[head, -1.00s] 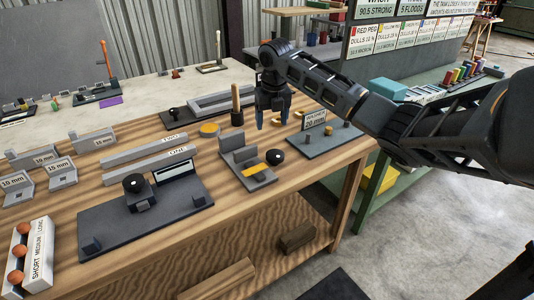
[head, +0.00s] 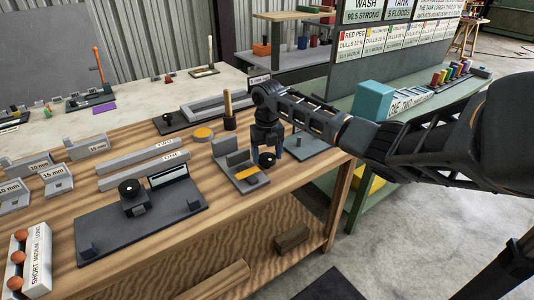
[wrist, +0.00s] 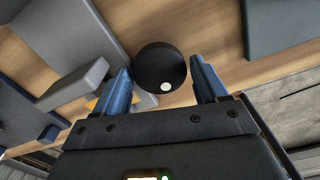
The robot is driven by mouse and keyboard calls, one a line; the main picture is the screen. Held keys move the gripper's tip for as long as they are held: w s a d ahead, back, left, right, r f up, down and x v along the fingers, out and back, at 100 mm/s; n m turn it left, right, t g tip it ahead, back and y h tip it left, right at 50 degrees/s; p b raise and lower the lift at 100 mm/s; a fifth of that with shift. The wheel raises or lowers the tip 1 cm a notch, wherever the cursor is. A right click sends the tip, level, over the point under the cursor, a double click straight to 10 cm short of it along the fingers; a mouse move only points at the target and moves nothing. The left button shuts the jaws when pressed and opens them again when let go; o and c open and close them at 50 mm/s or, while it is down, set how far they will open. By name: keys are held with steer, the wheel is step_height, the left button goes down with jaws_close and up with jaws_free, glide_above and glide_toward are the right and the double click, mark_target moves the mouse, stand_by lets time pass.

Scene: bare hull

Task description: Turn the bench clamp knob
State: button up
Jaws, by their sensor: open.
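The bench clamp (head: 240,171) is a grey bracket with a yellow strip, on the wooden bench. Its round black knob (head: 267,160) sits on its right side, partly behind my gripper (head: 267,150) in the head view. In the wrist view the knob (wrist: 160,68) is a black disc with a white dot near its lower edge. My gripper (wrist: 165,90) has its two blue fingers apart, one on each side of the knob. The grey clamp body (wrist: 75,88) lies left of the left finger.
A dark plate with another black knob (head: 129,188) stands at the front left. A wooden-handled tool (head: 228,105) stands upright behind the clamp. A grey plate (head: 308,146) lies just right of my gripper. Grey bars (head: 140,160) lie to the left.

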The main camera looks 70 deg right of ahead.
steer(key=shift+c, duration=0.3)
steer(key=c, duration=0.7)
steer(key=shift+m, duration=0.4)
